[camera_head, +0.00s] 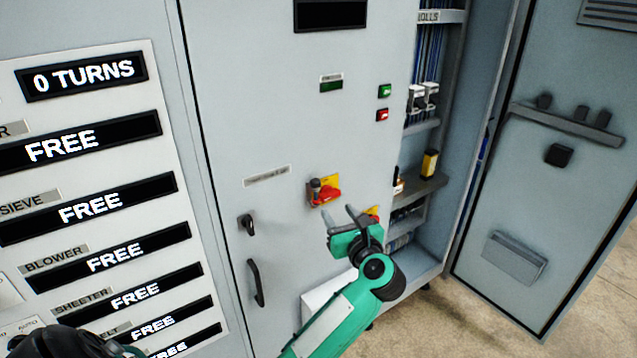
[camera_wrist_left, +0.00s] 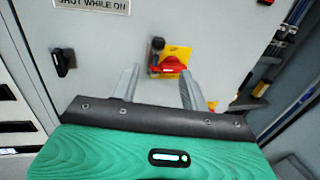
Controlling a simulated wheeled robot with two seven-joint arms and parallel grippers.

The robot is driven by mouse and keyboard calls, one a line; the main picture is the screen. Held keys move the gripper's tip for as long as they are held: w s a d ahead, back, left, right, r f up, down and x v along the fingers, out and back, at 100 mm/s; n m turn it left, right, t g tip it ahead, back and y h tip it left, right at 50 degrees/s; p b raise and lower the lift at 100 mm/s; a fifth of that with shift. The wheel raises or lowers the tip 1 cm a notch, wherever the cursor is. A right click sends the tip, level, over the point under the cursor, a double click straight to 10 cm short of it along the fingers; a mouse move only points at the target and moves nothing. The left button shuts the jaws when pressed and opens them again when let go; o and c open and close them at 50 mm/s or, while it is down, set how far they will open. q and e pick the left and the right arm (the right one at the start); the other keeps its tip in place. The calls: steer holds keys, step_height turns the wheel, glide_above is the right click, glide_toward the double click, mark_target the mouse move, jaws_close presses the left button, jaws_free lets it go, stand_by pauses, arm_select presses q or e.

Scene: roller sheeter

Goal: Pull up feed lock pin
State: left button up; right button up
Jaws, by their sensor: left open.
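A red rotary handle (camera_head: 325,196) on a yellow plate (camera_head: 331,183) is mounted on the grey cabinet door. A small dark-headed pin (camera_head: 315,186) stands at the plate's left side. I cannot tell for sure that it is the feed lock pin. In the left wrist view, the handle (camera_wrist_left: 170,66) and pin (camera_wrist_left: 157,46) show beyond the fingertips. My left gripper (camera_head: 338,212) is open and empty, just below the handle and apart from it. Its two fingers also show in the left wrist view (camera_wrist_left: 159,77). My right gripper is not in view.
A black door handle (camera_head: 257,283) and a black lock (camera_head: 246,224) are on the door's left side. Another red and yellow part (camera_head: 372,213) is partly hidden behind my gripper. Open shelves (camera_head: 420,185) and an open door panel (camera_head: 545,170) stand at right.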

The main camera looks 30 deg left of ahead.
mark_target(318, 184)
arm_select(q)
steer(key=p+x, duration=0.5)
steer(key=x, duration=0.8)
steer(key=shift+s+r, duration=0.1)
steer(key=shift+w+a+p, duration=0.2)
steer(key=shift+a+p, duration=0.1)
jaws_close()
